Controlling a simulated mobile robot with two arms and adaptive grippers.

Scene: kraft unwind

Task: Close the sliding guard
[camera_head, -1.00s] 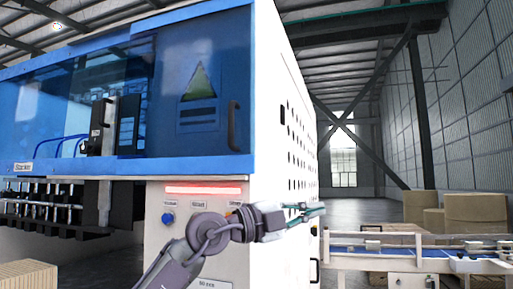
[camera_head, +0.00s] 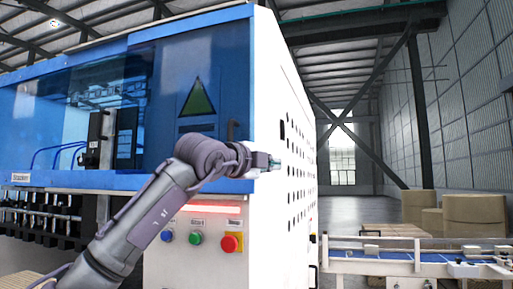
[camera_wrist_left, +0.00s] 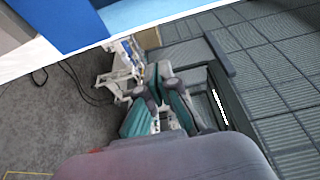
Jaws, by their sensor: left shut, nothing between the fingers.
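The sliding guard is a blue panel (camera_head: 165,125) on the machine front, with a dark window to the left and a green warning triangle. My left gripper (camera_head: 274,163) is shut and empty, pointing right, in front of the white side wall and right of the handle. Its teal fingers also show in the left wrist view (camera_wrist_left: 160,108), with nothing between them. My right gripper is not in view.
Below the guard, the white control panel has a red light bar (camera_head: 211,208), a blue button (camera_head: 167,236), a green button (camera_head: 195,238) and a red button (camera_head: 232,242). A conveyor (camera_head: 395,254) and cardboard boxes (camera_head: 473,214) stand at the right.

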